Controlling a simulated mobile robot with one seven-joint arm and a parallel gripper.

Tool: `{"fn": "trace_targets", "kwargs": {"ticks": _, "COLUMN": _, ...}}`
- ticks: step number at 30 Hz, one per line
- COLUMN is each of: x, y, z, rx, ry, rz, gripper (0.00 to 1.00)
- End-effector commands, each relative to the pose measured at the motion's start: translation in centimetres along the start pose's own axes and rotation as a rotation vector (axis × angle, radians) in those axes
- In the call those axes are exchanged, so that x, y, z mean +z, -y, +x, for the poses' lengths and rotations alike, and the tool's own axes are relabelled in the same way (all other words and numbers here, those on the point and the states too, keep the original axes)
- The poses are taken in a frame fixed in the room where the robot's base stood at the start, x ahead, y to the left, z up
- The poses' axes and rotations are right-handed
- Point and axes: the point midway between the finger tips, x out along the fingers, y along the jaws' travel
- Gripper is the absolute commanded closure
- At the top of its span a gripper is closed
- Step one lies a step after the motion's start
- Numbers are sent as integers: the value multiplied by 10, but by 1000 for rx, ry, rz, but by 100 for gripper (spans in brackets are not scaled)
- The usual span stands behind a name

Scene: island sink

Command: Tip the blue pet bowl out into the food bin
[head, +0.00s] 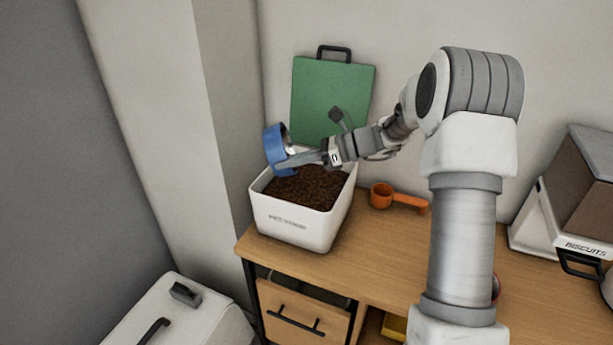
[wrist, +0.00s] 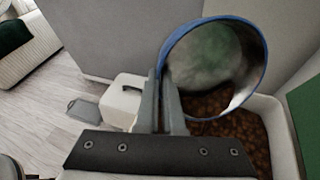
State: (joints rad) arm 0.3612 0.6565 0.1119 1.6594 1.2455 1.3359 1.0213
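The blue pet bowl (head: 275,150) is tipped on its side above the left part of the food bin in the head view. My gripper (head: 284,163) is shut on the bowl's rim. In the wrist view, the bowl (wrist: 259,62) has a shiny metal inside that looks empty, and my gripper's fingers (wrist: 163,100) pinch its left edge. The white food bin (head: 293,224) stands open on the wooden counter, with brown kibble (head: 312,188) inside. The kibble shows below the bowl in the wrist view too (wrist: 222,123).
A green lid (head: 325,95) leans on the wall behind the bin. An orange scoop (head: 385,196) lies right of the bin. A biscuits container (head: 553,222) stands far right. A white box (head: 180,315) is on the floor at left. The counter's middle is clear.

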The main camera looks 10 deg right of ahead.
Motion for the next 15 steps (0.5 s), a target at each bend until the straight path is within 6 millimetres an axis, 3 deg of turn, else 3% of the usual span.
{"fn": "trace_targets", "kwargs": {"ticks": 15, "x": -1, "y": 2, "z": -8, "rx": 10, "ry": 57, "rz": 6, "gripper": 100}}
